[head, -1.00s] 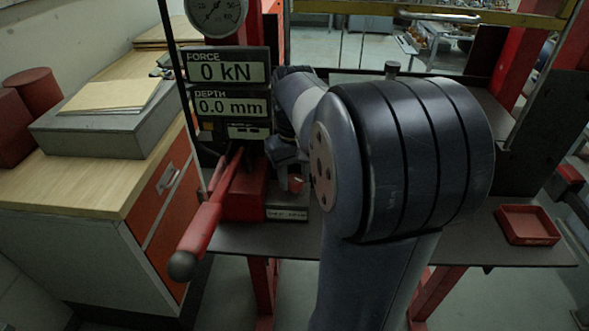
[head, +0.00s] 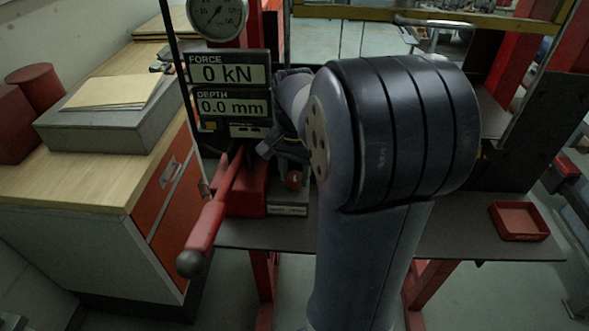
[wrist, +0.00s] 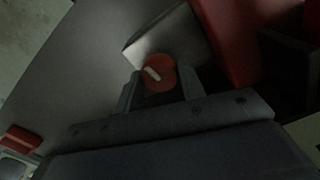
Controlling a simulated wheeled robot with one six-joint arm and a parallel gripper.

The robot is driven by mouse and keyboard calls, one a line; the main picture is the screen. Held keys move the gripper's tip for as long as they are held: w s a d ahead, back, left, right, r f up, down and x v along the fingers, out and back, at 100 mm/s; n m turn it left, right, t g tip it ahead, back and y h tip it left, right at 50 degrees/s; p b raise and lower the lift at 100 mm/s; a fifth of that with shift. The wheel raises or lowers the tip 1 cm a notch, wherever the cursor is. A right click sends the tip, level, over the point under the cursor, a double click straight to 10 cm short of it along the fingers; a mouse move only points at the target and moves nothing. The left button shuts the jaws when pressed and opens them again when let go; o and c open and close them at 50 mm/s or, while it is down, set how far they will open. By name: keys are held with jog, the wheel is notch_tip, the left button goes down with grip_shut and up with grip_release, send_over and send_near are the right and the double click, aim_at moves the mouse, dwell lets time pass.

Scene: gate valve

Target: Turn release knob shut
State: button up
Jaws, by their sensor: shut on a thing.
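The red release knob (wrist: 157,73) with a pale bar mark sits between the two fingers of my gripper (wrist: 159,88) in the wrist view. The fingers are shut on its sides. The mark slants from upper left to lower right in that view.
A red lever with a dark ball end (head: 205,225) sticks out left of the knob. Above it, displays read force 0 kN (head: 228,74) and depth 0.0 mm (head: 230,106). A red tray (head: 519,221) lies on the right. A wooden-topped cabinet (head: 90,190) stands on the left.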

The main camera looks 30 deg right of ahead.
aim_at(295, 175)
jog(key=shift+m, duration=0.7)
jog(key=o, duration=1)
jog(key=shift+r, duration=0.1)
notch_tip(295, 175, up, 11)
jog(key=shift+f, duration=0.15)
notch_tip(295, 175, down, 11)
jog(key=shift+r, duration=0.1)
dwell(0.5)
